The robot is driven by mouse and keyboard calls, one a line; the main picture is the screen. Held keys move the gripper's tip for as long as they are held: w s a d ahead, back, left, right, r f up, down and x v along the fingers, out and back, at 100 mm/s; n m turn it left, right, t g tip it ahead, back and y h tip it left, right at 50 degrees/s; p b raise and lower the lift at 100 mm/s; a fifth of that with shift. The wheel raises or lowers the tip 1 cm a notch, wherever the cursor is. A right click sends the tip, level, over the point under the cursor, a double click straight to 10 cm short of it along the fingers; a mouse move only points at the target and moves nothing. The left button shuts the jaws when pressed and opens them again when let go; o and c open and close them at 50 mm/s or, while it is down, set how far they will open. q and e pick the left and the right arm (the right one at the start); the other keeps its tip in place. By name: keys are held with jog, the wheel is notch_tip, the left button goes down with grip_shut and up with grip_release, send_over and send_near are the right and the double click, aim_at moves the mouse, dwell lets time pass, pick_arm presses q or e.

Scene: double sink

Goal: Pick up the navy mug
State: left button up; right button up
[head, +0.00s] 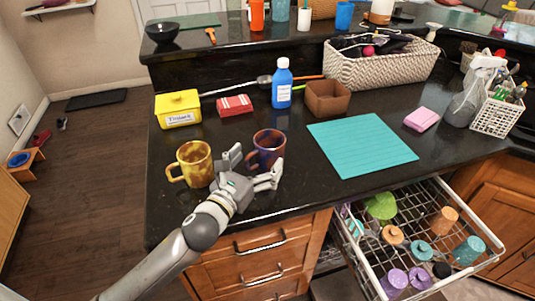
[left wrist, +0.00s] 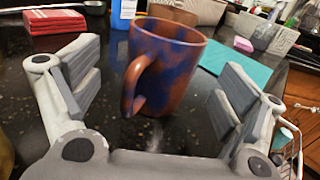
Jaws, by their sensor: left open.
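The navy mug (head: 267,150), mottled navy and rust-brown, stands upright on the black counter. In the left wrist view the navy mug (left wrist: 167,65) is centred, with its brown handle facing the gripper. My left gripper (head: 250,168) is open in front of the mug. In the left wrist view my left gripper (left wrist: 158,90) has a finger on each side of the mug, spread wide, with gaps between fingers and mug. Nothing is held. My right gripper is not in view.
A mottled yellow mug (head: 194,164) stands just left of my left gripper. Behind are a yellow box (head: 178,109), a red cloth (head: 235,105), a blue bottle (head: 282,85) and a brown square bowl (head: 327,98). A teal mat (head: 362,146) lies right. A wire drawer (head: 420,277) is open below.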

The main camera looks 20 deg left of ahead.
aim_at(263, 156)
pick_arm(q)
jog(key=w, duration=0.2)
jog(key=w+d, duration=0.1)
jog(key=w, duration=0.1)
jog(key=shift+w+d+p, duration=0.15)
jog(key=shift+d+p, duration=0.05)
jog(key=shift+p, duration=0.2)
jog(key=shift+r, duration=0.1)
jog(key=c, duration=1.3)
